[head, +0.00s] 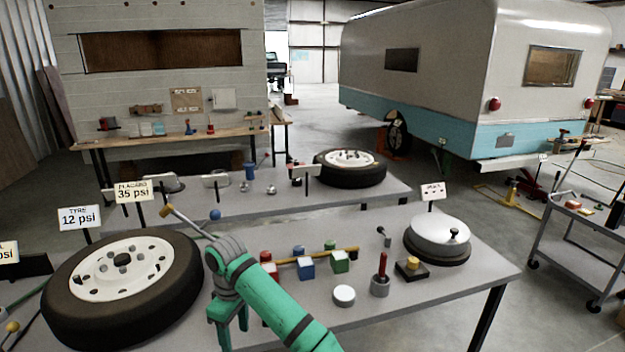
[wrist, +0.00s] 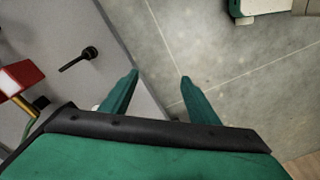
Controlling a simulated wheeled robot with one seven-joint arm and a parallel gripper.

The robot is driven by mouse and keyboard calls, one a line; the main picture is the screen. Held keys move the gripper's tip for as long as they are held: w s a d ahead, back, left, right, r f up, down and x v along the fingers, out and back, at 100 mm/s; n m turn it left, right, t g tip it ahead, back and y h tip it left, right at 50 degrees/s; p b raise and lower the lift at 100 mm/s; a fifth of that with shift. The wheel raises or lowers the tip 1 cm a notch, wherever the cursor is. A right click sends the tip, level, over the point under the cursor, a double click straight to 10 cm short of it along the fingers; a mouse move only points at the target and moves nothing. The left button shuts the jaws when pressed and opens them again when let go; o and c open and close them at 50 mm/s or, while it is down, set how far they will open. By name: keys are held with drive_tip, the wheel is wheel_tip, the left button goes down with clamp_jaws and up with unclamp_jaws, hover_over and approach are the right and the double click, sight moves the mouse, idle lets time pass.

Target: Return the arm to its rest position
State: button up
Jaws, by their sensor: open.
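My green arm (head: 282,308) reaches in from the bottom of the head view, over the front grey table (head: 440,290). Its elbow-like bend is beside the tyre at left. In the wrist view my gripper (wrist: 160,77) shows two green fingers spread apart with nothing between them. Below them are the table's edge and bare concrete floor. A black-handled item (wrist: 78,59) lies on the table left of the fingers, apart from them. In the head view the fingertips cannot be made out clearly.
A tyre (head: 65,305) lies at left on the front table. Coloured blocks, a white puck (head: 344,295), a red-handled tool (head: 382,268) and a round lidded pan (head: 438,238) stand to the right. A wheeled cart (head: 590,240) is at far right.

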drive_tip(key=s+a+f+m+t+y, duration=0.65)
drive_tip(key=s+a+f+y, duration=0.4)
drive_tip(key=a+f, duration=0.5)
drive_tip(key=s+d+f+m+t+h, duration=0.2)
drive_tip(key=s+d+m+t+h, duration=0.2)
drive_tip(key=s+d, duration=0.55)
drive_tip(key=s+d+f+m+t+h, duration=0.25)
drive_tip(key=s+d+m, duration=0.25)
drive_tip(key=s+d, duration=0.45)
drive_tip(key=s+d+r+t+h, duration=0.1)
drive_tip(key=s+d+r+h, duration=0.1)
drive_tip(key=s+d+r, duration=0.4)
drive_tip(key=s+d+r+n+t+h, duration=0.1)
drive_tip(key=s+d+r+h, duration=0.1)
drive_tip(key=s+d+r, duration=0.4)
drive_tip(key=s+d, duration=0.3)
drive_tip(key=d, duration=0.1)
drive_tip(key=shift+s+d+t+h, duration=0.15)
drive_tip(key=shift+s+t+h, duration=0.15)
drive_tip(key=shift+s+t, duration=0.1)
